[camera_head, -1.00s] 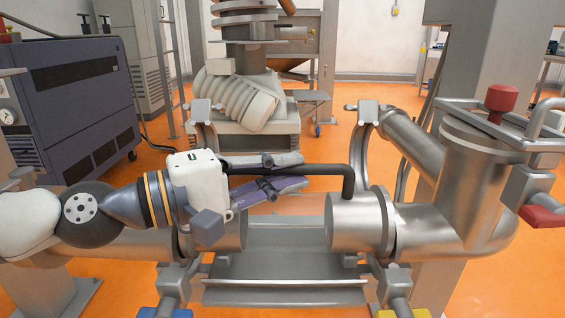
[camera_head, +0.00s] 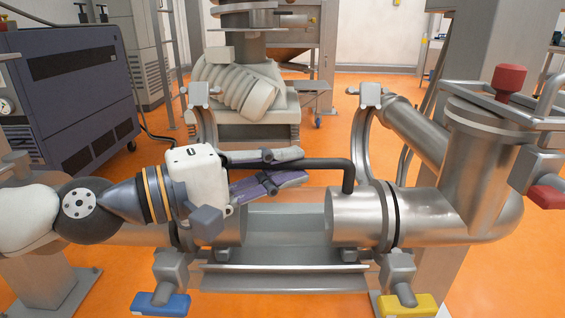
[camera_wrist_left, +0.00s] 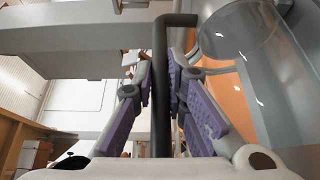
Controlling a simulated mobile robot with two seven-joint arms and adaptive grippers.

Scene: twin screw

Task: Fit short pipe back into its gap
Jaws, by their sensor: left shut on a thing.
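The short pipe (camera_head: 352,220) has steel ends, and its middle looks see-through. It lies level between the fixed left pipe (camera_head: 135,236) and the fixed right pipe (camera_head: 450,215). A dark ring or slit shows at its right end; its left end is partly hidden by my gripper. A black bent handle (camera_head: 325,163) rises from its top. My left gripper (camera_head: 298,165) is shut on this handle; the wrist view shows the handle (camera_wrist_left: 162,85) between the purple pads. My right gripper is not in view.
Two curved clamp halves (camera_head: 201,110) (camera_head: 367,115) stand upright behind the pipe line. Clamp levers with blue (camera_head: 160,304) and yellow (camera_head: 407,306) grips hang in front. A grey trough (camera_head: 285,278) runs below. A red knob (camera_head: 509,78) and a red-handled lever (camera_head: 546,197) are at the right.

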